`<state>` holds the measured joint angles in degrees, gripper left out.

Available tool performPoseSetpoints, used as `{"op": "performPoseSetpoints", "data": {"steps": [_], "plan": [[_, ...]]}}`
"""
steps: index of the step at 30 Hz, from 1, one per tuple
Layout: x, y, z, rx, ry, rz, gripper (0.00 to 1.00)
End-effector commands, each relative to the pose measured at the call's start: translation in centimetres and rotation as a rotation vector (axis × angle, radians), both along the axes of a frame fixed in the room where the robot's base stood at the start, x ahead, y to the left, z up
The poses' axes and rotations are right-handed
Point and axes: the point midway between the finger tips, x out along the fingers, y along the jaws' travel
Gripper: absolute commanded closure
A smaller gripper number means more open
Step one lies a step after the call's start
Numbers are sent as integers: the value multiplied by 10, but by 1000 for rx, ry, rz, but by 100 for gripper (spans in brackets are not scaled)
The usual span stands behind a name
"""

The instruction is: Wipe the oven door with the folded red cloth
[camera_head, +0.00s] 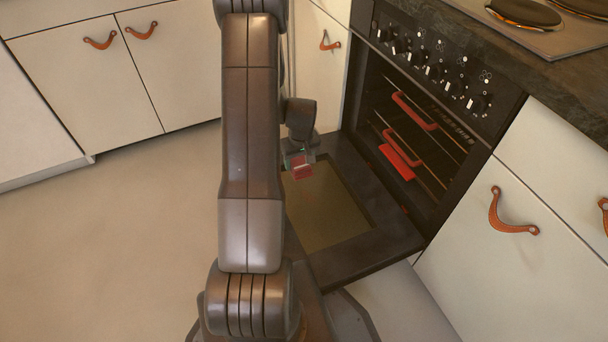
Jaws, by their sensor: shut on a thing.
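The oven door (334,208) is swung down open and lies roughly flat in front of the oven, with a tan glass pane in a dark frame. My gripper (301,164) is over the far left part of the door, by the glass pane's upper left corner. It is shut on the folded red cloth (303,171), which shows as a small red patch at the fingertips. I cannot tell whether the cloth touches the door. My arm covers the left edge of the door.
The open oven cavity shows wire racks and two red bar-like pieces (414,111) (398,160). A knob panel (433,62) sits above, under a dark worktop (560,85) with hotplates. White cabinets with leather pulls (512,212) flank it. The floor at left is clear.

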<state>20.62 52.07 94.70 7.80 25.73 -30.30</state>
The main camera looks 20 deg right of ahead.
Motion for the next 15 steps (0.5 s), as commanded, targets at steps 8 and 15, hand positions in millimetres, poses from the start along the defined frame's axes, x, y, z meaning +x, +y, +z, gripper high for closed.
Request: {"op": "performPoseSetpoints", "data": {"steps": [8, 15], "plan": [[-5, -14, -26, 0, -3, 4, 60], [-7, -16, -34, 0, -3, 4, 60]]}}
